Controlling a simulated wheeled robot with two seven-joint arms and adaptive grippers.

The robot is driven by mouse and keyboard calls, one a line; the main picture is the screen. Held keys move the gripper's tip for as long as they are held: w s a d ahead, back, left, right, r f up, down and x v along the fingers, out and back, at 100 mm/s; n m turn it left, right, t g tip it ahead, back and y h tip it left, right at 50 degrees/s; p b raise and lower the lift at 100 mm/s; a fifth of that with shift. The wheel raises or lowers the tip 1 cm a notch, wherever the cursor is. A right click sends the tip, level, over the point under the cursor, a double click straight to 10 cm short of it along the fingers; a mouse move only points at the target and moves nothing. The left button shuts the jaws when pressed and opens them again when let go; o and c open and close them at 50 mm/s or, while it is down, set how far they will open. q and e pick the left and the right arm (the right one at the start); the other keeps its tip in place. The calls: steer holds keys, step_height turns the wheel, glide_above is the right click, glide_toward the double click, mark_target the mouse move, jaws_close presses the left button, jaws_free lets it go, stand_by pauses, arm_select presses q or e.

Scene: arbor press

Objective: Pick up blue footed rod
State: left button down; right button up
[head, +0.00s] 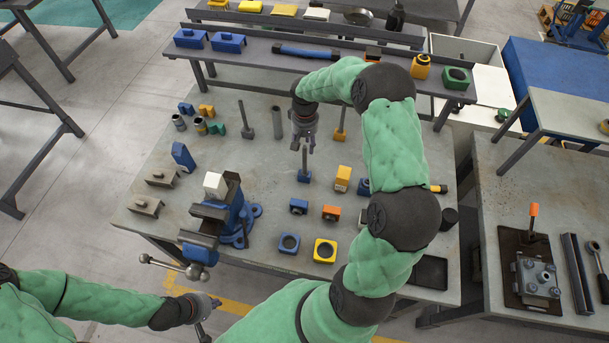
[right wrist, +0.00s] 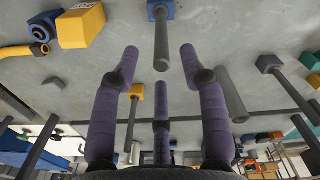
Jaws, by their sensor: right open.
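The blue footed rod (head: 304,175) stands upright on the grey table, its blue foot on the tabletop. My right gripper (head: 303,143) is above it, fingers pointing down, hiding the rod's top in the head view. In the right wrist view the rod (right wrist: 161,42) shows between and just beyond the open fingertips of the right gripper (right wrist: 160,58). I cannot tell whether any finger touches it; nothing is gripped. My left gripper (head: 208,302) is low at the front left, off the table; its finger state is unclear.
A yellow-footed rod (head: 340,127), a plain grey tube (head: 277,123) and a grey-footed rod (head: 246,120) stand close by. A yellow block (head: 342,178) is to the right. A raised shelf (head: 260,51) runs behind.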

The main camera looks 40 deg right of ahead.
mark_target(304, 146)
step_height(304, 146, down, 3)
steer(key=shift+w+f, duration=0.1)
jaws_close()
stand_by(0.3)
